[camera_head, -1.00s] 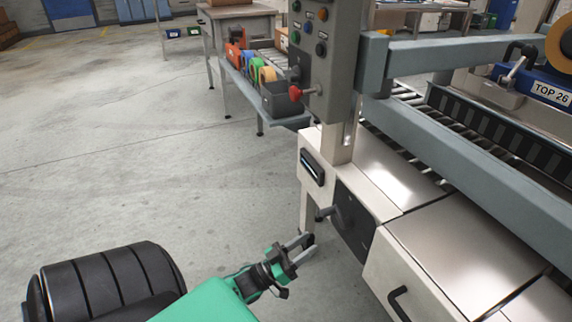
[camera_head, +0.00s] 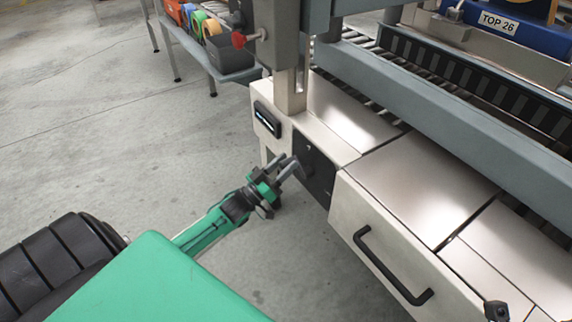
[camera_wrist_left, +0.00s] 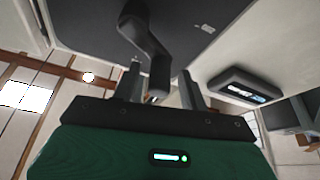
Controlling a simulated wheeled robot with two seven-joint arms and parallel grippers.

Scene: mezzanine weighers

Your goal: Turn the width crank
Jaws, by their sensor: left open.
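The width crank (camera_wrist_left: 150,45) is a dark, bent handle on a black panel (camera_head: 322,180) on the machine's pale front end. In the wrist view, it stands in front of my left gripper (camera_wrist_left: 160,72), with its lower end reaching between the two grey fingers. I cannot tell whether a finger touches it. In the head view, my left gripper (camera_head: 290,166) is at the panel, open, its fingers largely covering the crank. My right gripper is not in view.
A small display (camera_head: 267,119) sits left of the panel, below the upright control post. A drawer-like front with a black handle (camera_head: 392,268) lies to the right. A side bench with coloured rolls (camera_head: 200,25) stands behind. The floor at left is open.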

